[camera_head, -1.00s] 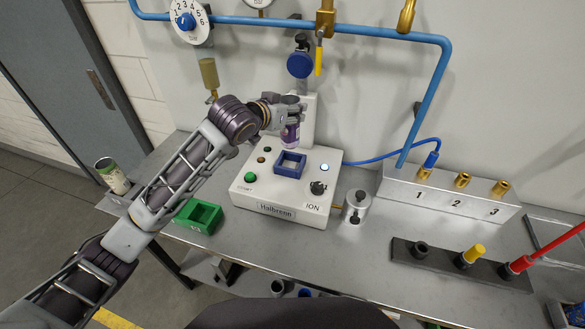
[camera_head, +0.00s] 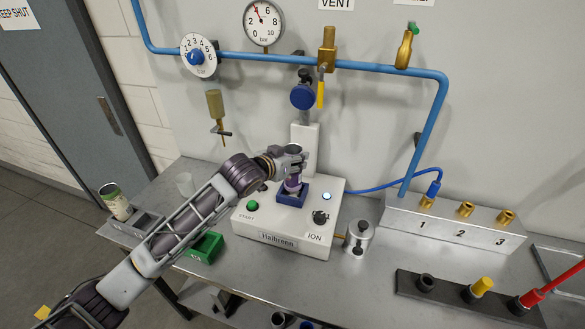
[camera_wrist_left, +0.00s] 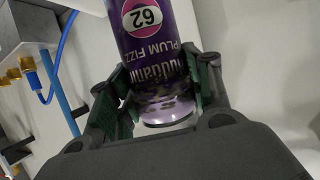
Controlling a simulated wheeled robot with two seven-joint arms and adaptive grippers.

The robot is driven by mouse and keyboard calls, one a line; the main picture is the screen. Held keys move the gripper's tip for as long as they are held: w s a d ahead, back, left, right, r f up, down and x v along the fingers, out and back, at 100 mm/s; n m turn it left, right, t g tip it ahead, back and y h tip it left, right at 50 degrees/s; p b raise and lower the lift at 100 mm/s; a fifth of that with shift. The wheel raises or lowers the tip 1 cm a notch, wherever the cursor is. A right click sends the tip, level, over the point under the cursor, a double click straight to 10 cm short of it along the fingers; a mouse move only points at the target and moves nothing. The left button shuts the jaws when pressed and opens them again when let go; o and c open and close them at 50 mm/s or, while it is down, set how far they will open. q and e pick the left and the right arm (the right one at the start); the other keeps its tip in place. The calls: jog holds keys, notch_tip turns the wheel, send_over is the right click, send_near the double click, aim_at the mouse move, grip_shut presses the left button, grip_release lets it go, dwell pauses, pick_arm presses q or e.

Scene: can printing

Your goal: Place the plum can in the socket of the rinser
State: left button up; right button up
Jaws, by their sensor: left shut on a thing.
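The plum can (camera_wrist_left: 154,50) is purple with a "PLUM FIZZ" label and the number 62. My left gripper (camera_head: 292,166) is shut on it, with a green-padded finger on each side in the left wrist view (camera_wrist_left: 150,88). In the head view the can (camera_head: 292,183) looks upright, with its lower end at the blue square socket (camera_head: 307,193) on top of the white rinser (camera_head: 257,222). The gripper hides the can's upper part. I cannot tell whether the can's bottom touches the socket floor. My right gripper is not in view.
The rinser has a green start button (camera_head: 252,206) and a black knob (camera_head: 320,218). A green tray (camera_head: 207,247) and a metal cylinder (camera_head: 359,237) stand nearby. A numbered valve block (camera_head: 450,222) is at the right. A blue pipe (camera_head: 375,65) runs along the wall.

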pick_arm(q)
jog(key=shift+f, duration=0.1)
jog(key=shift+f, duration=1.85)
jog(key=o, duration=0.7)
jog(key=shift+f, duration=0.1)
jog(key=b+v, duration=0.1)
jog(key=v, duration=1.1)
